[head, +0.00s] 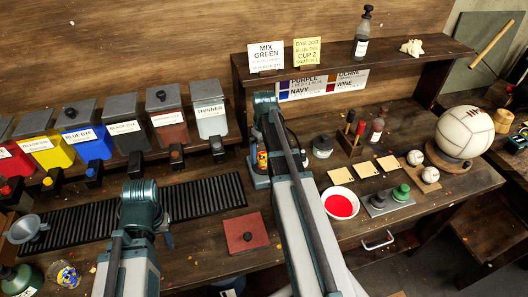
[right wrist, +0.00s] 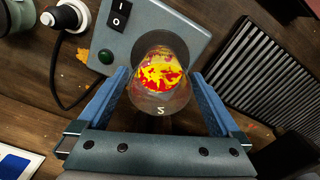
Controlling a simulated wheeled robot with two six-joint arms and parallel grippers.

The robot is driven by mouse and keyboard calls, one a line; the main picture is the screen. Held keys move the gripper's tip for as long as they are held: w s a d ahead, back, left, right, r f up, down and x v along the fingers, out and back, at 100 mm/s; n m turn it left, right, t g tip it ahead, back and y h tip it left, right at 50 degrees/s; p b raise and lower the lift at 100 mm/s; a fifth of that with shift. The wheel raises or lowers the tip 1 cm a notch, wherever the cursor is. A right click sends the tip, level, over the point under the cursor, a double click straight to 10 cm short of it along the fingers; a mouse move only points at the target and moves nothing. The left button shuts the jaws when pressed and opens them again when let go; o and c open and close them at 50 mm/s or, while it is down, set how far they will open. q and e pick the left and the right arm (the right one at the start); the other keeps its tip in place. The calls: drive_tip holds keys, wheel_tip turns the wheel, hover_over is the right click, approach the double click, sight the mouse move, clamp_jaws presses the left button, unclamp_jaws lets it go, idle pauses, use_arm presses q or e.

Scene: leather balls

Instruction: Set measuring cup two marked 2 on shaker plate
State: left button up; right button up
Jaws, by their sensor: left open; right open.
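Measuring cup two (right wrist: 162,82), a clear cup with a "2" on its side and red and yellow dye inside, is between the blue fingers of my right gripper (right wrist: 160,76). Those fingers are open, one on each side of it. The cup is at the grey-blue shaker box (right wrist: 122,45), which has a switch and a green button. In the head view, the cup (head: 262,159) shows small beside my right arm. My left gripper (head: 139,208) is open above the front left of the bench; its fingertips are mostly hidden.
A black ribbed mat (head: 190,200) lies left of the shaker. Dye dispensers (head: 125,128) line the back. A red-brown square block (head: 246,231), a white dish of red dye (head: 340,203) and leather balls (head: 466,131) are also on the bench.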

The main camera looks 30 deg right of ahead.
use_arm(q)
wheel_tip(320, 180, up, 10)
drive_tip(key=p, duration=0.9)
drive_tip(key=shift+r+p, duration=0.25)
drive_tip(key=shift+p, duration=0.1)
use_arm(e)
wheel_tip(320, 180, up, 11)
drive_tip(key=shift+f, duration=0.2)
drive_tip(key=s+a, duration=0.5)
drive_tip(key=a, duration=0.5)
drive_tip(key=s+a+n, duration=0.1)
drive_tip(key=s+a, duration=0.5)
drive_tip(key=a, duration=0.4)
drive_tip(key=s+a+h, duration=0.1)
drive_tip(key=s+a, duration=0.4)
drive_tip(key=a, duration=0.5)
drive_tip(key=shift+s+a+n, duration=0.25)
drive_tip(key=shift+n, duration=0.15)
use_arm(q)
drive_tip(key=shift+f, duration=0.15)
use_arm(e)
drive_tip(key=shift+f, duration=0.1)
use_arm(q)
wheel_tip(320, 180, down, 9)
drive_tip(key=b, duration=0.9)
use_arm(e)
wheel_tip(320, 180, down, 9)
